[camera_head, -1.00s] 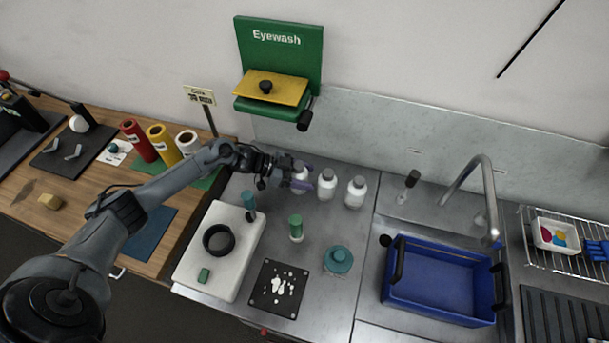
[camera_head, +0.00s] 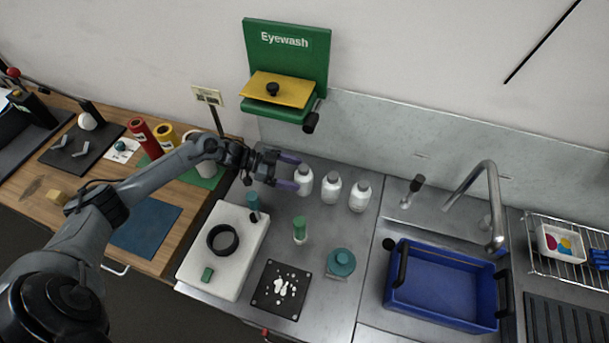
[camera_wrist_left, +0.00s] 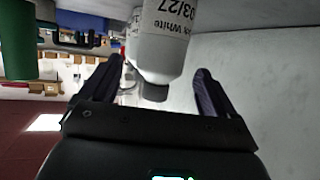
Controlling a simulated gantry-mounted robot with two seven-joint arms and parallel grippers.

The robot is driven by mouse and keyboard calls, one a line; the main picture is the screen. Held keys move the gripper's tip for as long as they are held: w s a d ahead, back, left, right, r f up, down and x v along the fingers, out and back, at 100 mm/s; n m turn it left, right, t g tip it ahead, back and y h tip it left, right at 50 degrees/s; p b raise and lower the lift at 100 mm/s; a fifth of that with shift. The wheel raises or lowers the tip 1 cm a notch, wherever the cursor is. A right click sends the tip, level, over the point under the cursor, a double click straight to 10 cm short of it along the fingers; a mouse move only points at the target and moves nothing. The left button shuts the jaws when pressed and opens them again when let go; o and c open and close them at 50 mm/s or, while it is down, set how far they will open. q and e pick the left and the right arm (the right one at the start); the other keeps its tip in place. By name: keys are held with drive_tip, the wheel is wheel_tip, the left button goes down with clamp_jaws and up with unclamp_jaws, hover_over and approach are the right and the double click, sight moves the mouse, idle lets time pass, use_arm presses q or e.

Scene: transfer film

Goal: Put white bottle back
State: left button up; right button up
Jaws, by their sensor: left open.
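Three white bottles stand upright in a row on the steel counter near the back wall: the left one (camera_head: 304,182), the middle one (camera_head: 331,189) and the right one (camera_head: 359,196). My left gripper (camera_head: 292,173) is open and empty, just left of the left bottle, with its purple fingers pointing at it. In the left wrist view, a white bottle (camera_wrist_left: 163,45) with a label reading "White" and "03/27" lies ahead, between the lines of the open fingers and apart from them. Another bottle shows partly behind it. My right gripper is not in view.
In front are a white board (camera_head: 207,273) with a black ring (camera_head: 222,229), a green-capped vial (camera_head: 299,230), a teal-lidded jar (camera_head: 341,262) and a black plate (camera_head: 264,295) with white bits. A blue basin (camera_head: 440,283) stands right. The green eyewash station (camera_head: 290,75) hangs above.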

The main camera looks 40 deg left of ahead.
sight(298, 177)
use_arm(q)
drive_tip(key=v, duration=0.6)
idle(0.4)
drive_tip(key=w+d+r+t+p, duration=0.1)
drive_tip(key=d+p, duration=0.1)
drive_tip(key=w+d+r+n+y+p, duration=0.1)
drive_tip(key=d+p, duration=0.1)
drive_tip(key=w+d+r+t+y+p, duration=0.1)
drive_tip(key=d+p, duration=0.1)
drive_tip(key=d, duration=0.1)
drive_tip(key=shift+w+r+n+t+p, duration=0.1)
drive_tip(key=shift+w+n+t+p, duration=0.2)
drive_tip(key=shift+w+p, duration=0.1)
drive_tip(key=d+r+n+t+y+p, duration=0.2)
drive_tip(key=d+r+n+y+p, duration=0.3)
drive_tip(key=r+n+y+p, duration=0.15)
drive_tip(key=s+d+r+g+p, duration=0.2)
drive_tip(key=s+d+g+p, duration=0.1)
drive_tip(key=s, duration=0.5)
drive_tip(key=s+d+r+g+y+p, duration=0.1)
drive_tip(key=s+d+r+g+p, duration=0.2)
drive_tip(key=s, duration=0.5)
drive_tip(key=s+d+r+g+p, duration=0.3)
drive_tip(key=s, duration=0.6)
drive_tip(key=shift+d+y, duration=0.35)
drive_tip(key=shift+d, duration=0.05)
drive_tip(key=shift+r, duration=0.1)
